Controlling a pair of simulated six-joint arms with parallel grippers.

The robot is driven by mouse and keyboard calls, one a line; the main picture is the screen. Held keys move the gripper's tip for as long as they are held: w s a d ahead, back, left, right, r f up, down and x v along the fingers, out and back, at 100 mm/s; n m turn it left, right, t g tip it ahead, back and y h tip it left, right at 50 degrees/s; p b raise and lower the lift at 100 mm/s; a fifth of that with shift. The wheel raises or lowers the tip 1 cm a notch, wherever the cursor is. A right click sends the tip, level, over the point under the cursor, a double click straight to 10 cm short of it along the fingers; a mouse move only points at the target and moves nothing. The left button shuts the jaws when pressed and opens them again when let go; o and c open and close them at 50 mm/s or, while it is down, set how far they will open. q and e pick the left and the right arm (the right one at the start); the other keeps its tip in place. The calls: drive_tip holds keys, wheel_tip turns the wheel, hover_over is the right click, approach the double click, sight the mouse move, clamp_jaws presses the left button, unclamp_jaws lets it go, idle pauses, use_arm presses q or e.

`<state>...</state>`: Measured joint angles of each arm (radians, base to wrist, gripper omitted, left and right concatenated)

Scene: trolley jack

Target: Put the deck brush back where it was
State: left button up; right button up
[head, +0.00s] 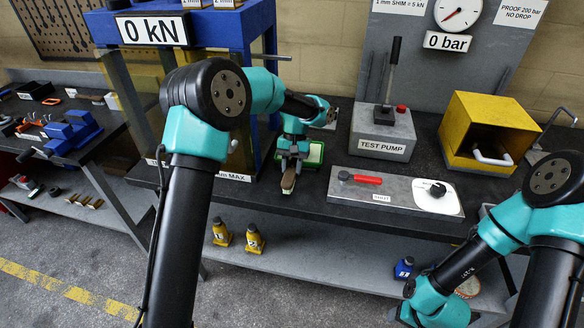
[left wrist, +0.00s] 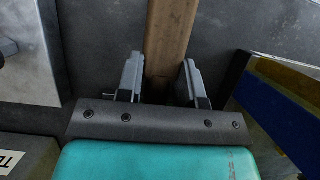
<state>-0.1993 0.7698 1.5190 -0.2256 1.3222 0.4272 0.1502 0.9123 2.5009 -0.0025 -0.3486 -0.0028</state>
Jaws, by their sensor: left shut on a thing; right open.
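The deck brush shows as a brown wooden bar (head: 288,183) below my left gripper (head: 290,160) in the head view, its near end over the bench's front edge. My left gripper is shut on it. In the left wrist view the wooden bar (left wrist: 170,40) runs between the two fingers (left wrist: 160,85) and out of the top of the picture. The rest of the brush is hidden.
The blue press (head: 235,30) stands close left of my left gripper. Yellow bottle jacks (head: 255,240) stand on the lower shelf.

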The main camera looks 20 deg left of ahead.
use_arm(q)
drive_tip(key=shift+f, duration=0.6)
drive_tip(key=o, duration=0.9)
drive_tip(key=shift+r, duration=0.45)
drive_tip(key=v, duration=1.2)
